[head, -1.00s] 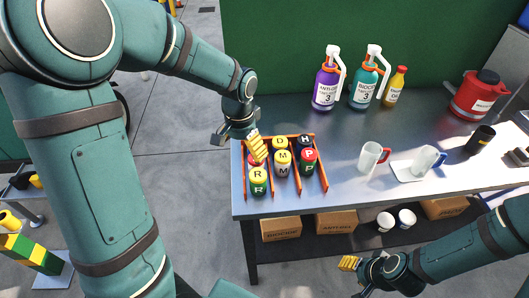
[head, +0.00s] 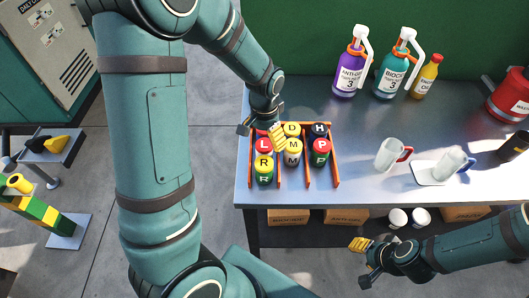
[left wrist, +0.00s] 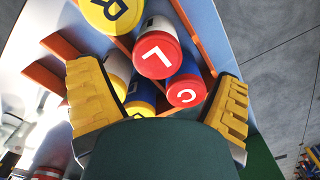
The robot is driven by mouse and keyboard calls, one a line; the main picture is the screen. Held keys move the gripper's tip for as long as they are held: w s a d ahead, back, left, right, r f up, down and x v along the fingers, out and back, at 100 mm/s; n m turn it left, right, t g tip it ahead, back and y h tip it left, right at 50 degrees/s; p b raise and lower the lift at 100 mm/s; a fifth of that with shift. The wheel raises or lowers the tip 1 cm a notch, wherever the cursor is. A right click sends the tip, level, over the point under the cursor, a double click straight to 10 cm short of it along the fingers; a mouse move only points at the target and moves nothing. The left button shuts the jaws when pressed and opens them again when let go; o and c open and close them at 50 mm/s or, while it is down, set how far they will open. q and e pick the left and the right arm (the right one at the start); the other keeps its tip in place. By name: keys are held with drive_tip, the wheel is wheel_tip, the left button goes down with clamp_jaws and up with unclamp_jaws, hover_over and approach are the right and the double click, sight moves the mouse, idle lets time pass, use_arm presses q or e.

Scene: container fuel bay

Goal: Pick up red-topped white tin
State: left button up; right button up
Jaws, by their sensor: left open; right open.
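A white tin with a red lid marked L (left wrist: 157,55) lies between the fingers of my left gripper (left wrist: 158,78) in the left wrist view. Its lid (head: 264,146) also shows in the head view, in the left column of the rack. Both fingers stand apart from it, and the gripper is open. A blue tin with a red lid (left wrist: 187,90) is close beside it. In the head view my left gripper (head: 261,135) is over the rack's back left part, hiding some tins. My right gripper (head: 364,262) is open and empty, in front of the table.
The orange-walled rack (head: 336,170) holds several tins, including a yellow-lidded R tin (head: 264,162) and a red-lidded P tin (head: 320,147). Bottles (head: 350,75) stand at the back. A clear mug (head: 390,154) is to the right, with bare tabletop between it and the rack.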

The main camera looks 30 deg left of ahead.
sight(265, 144)
use_arm(q)
drive_tip(key=f, duration=0.5)
drive_tip(key=shift+s+d+f+b, duration=0.15)
drive_tip(key=shift+s+b, duration=0.1)
drive_tip(key=shift+b, duration=0.15)
drive_tip(key=c, duration=1.4)
